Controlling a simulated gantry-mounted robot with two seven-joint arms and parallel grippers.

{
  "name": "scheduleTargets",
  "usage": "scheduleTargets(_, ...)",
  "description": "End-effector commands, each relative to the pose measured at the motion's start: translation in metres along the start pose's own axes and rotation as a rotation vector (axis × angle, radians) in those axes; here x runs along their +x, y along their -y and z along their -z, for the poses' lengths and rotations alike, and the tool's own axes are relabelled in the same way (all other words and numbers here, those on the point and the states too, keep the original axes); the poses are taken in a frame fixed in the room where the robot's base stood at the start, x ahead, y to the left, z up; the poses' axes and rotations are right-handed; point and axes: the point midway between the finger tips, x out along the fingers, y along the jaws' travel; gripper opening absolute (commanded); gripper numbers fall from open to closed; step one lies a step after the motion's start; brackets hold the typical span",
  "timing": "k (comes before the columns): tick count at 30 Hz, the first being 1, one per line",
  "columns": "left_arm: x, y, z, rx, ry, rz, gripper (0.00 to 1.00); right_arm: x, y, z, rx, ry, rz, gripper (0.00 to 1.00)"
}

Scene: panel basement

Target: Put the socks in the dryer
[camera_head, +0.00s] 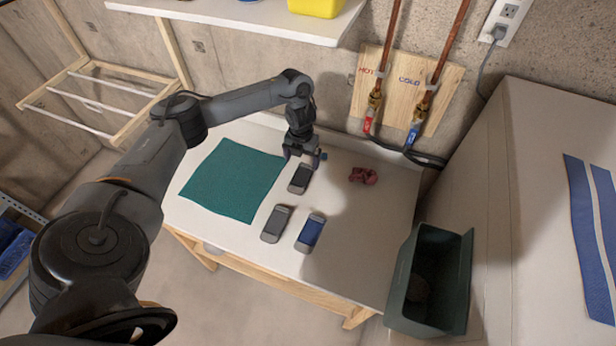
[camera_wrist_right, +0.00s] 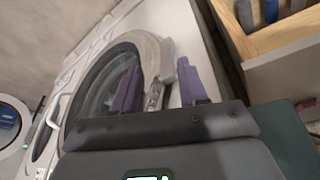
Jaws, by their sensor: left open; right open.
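Small flat oblong items, black (camera_head: 299,178), grey (camera_head: 276,223) and blue (camera_head: 310,233), lie on the white worktop (camera_head: 350,255); I cannot tell if they are folded socks. A crumpled dark red cloth piece (camera_head: 363,175), perhaps a sock, lies right of them. My left gripper (camera_head: 305,158) is open, pointing down over the far end of the black item, apparently empty. In the right wrist view, a white front-loading machine with a round glass door (camera_wrist_right: 105,85) stands ahead, perhaps the dryer. My right gripper (camera_wrist_right: 158,82) is open before it, nothing seen between its purple fingers.
A teal mat (camera_head: 232,180) lies on the worktop's left. A dark green bin (camera_head: 457,270) stands at the right front, beside a large white cabinet-like body (camera_head: 470,170). Hot and cold pipes (camera_head: 426,95) run behind. A shelf (camera_head: 240,14) overhangs the back. A wooden rack (camera_head: 125,120) hangs left.

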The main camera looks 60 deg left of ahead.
Motion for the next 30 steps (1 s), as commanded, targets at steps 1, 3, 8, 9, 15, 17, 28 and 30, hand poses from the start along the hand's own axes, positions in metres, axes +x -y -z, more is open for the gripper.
scheduleTargets(1,0.011,-0.002,0.002,-0.006,-0.008,-0.005,0.94,0.007,0.0,-0.002,0.0,0.0,-0.001,0.43)
scheduleTargets(3,0.021,-0.003,0.003,-0.008,-0.01,-0.006,0.94,0.013,0.0,-0.004,-0.001,0.0,-0.001,0.43)
scheduleTargets(8,0.042,-0.003,0.002,-0.006,-0.009,-0.005,0.94,0.023,0.0,-0.007,-0.001,0.0,-0.002,0.43)
scheduleTargets(9,0.044,-0.003,0.002,-0.006,-0.007,-0.005,0.94,0.024,0.0,-0.008,-0.001,0.001,-0.002,0.43)
scheduleTargets(15,0.051,-0.003,0.002,-0.006,-0.007,-0.004,0.94,0.025,0.0,-0.008,-0.001,0.001,-0.002,0.43)
scheduleTargets(17,0.055,-0.004,0.003,-0.005,-0.008,-0.005,0.94,0.025,0.0,-0.008,-0.001,0.001,-0.002,0.43)
scheduleTargets(28,0.097,-0.009,0.004,-0.005,-0.007,-0.005,0.94,0.022,0.0,-0.007,0.001,0.0,-0.001,0.43)
scheduleTargets(30,0.1,-0.009,0.004,-0.005,-0.006,-0.005,0.94,0.022,0.0,-0.007,0.002,0.0,0.0,0.43)
